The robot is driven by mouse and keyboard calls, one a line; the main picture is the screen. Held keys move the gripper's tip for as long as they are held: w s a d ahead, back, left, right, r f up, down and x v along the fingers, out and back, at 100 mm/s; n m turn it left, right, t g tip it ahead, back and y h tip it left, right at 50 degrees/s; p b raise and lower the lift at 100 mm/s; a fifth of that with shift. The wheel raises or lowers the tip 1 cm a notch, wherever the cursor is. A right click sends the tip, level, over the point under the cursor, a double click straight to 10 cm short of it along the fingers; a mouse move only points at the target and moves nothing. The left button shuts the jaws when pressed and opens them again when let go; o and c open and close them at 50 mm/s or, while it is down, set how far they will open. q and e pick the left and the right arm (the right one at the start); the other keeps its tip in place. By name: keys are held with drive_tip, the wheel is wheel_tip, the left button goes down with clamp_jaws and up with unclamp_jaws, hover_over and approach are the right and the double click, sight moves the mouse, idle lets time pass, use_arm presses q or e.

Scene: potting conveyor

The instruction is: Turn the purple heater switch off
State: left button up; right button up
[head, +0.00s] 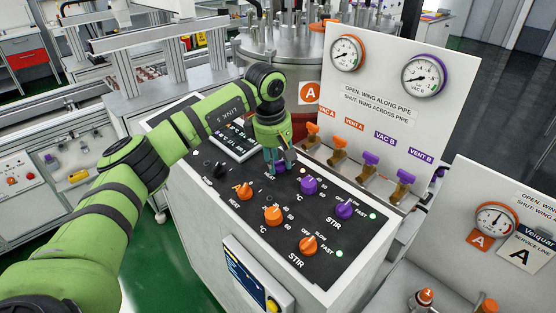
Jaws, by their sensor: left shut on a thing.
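My left arm reaches in from the left over the black control panel (257,232). My left gripper (279,166) points down at the panel's back row and is shut on the purple heater switch (292,168). The gripper hides most of that switch, so I cannot tell which way it points. To its right on the panel are a purple temperature knob (309,186) and a purple stir knob (344,209). My right gripper is not in view.
An orange heater switch (244,191), orange temperature knob (272,214) and orange stir knob (307,245) sit nearer. Behind stands a white gauge board (390,110) with orange valves (337,144) and purple valves (368,164). A small display (234,141) lies left of the gripper.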

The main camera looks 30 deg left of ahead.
use_arm(q)
drive_tip(key=n, duration=0.1)
drive_tip(key=n+b, duration=0.1)
drive_tip(key=shift+d+f+n, duration=0.1)
drive_tip(key=shift+f+n, duration=0.15)
drive_tip(key=shift+n, duration=0.05)
drive_tip(key=n+b, duration=0.1)
drive_tip(key=n, duration=0.1)
drive_tip(key=shift+n, duration=0.4)
drive_tip(key=n+b, duration=0.1)
drive_tip(key=n, duration=0.4)
drive_tip(key=shift+r+n, duration=0.1)
drive_tip(key=shift+n, duration=0.2)
drive_tip(key=o, duration=1.1)
drive_tip(key=shift+o, duration=0.2)
drive_tip(key=shift+w+d, duration=0.1)
drive_tip(key=shift+w, duration=0.05)
drive_tip(key=shift+r, duration=0.15)
